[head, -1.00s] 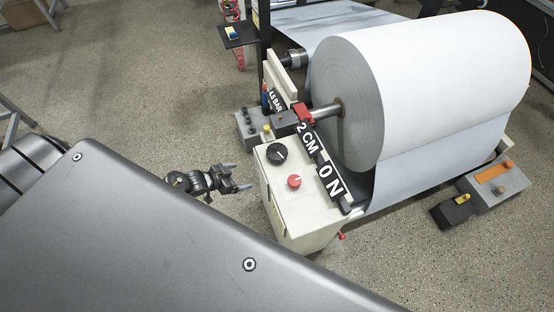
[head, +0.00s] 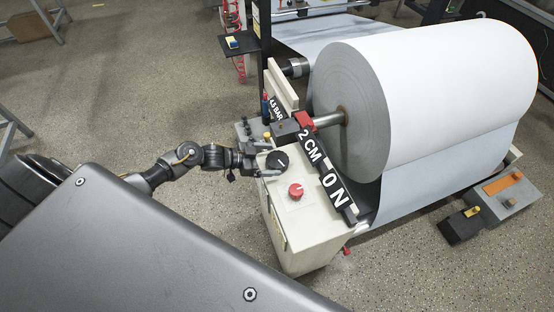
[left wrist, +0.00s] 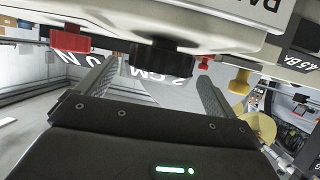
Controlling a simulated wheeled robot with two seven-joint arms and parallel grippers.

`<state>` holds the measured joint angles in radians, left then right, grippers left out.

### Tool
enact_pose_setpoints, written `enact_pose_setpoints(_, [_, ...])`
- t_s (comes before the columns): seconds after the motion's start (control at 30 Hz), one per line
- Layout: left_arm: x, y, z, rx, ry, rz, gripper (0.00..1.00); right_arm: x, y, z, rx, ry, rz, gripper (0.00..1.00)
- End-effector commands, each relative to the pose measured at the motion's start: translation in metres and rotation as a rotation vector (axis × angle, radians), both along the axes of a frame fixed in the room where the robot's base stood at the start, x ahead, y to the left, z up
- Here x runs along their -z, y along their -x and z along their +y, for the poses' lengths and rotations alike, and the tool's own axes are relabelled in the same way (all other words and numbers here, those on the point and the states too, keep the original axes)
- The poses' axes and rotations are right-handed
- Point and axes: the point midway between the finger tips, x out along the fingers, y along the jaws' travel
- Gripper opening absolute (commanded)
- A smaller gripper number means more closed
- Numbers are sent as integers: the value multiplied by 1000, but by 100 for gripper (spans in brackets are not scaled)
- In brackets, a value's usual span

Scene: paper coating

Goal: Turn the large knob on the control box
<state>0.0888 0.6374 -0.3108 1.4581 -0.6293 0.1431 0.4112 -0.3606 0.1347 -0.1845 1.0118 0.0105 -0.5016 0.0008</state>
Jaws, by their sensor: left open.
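The cream control box (head: 305,240) stands at the near end of the paper roll machine. The large black knob (head: 277,161) is on its top panel, with a smaller red knob (head: 296,191) nearer to me. My left gripper (head: 267,161) is at the black knob, its fingers reaching either side of it. In the left wrist view the open fingers (left wrist: 155,85) point toward the black knob (left wrist: 160,58), which appears between them; contact is not clear. The red knob (left wrist: 70,40) lies to the left there. My right gripper is not in view.
A large white paper roll (head: 425,95) on a shaft stands beside the box. A yellow knob (left wrist: 241,82) is right of the fingers. The floor left of the box is free.

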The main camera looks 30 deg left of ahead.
Motion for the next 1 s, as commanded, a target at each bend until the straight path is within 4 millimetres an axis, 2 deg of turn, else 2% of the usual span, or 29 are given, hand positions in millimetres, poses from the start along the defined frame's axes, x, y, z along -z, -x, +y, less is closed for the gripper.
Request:
enact_pose_setpoints(0.23, [12, -19, -20, -1, 0, 1, 93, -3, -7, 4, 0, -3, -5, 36])
enact_pose_setpoints(0.6, [14, -23, -24, 1, -2, -1, 93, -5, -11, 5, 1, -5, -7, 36])
enact_pose_setpoints(0.93, [14, -22, -24, -1, -2, 0, 51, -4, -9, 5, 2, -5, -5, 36])
enact_pose_setpoints(1.0, [14, -22, -24, 0, -1, 0, 49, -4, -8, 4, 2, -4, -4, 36])
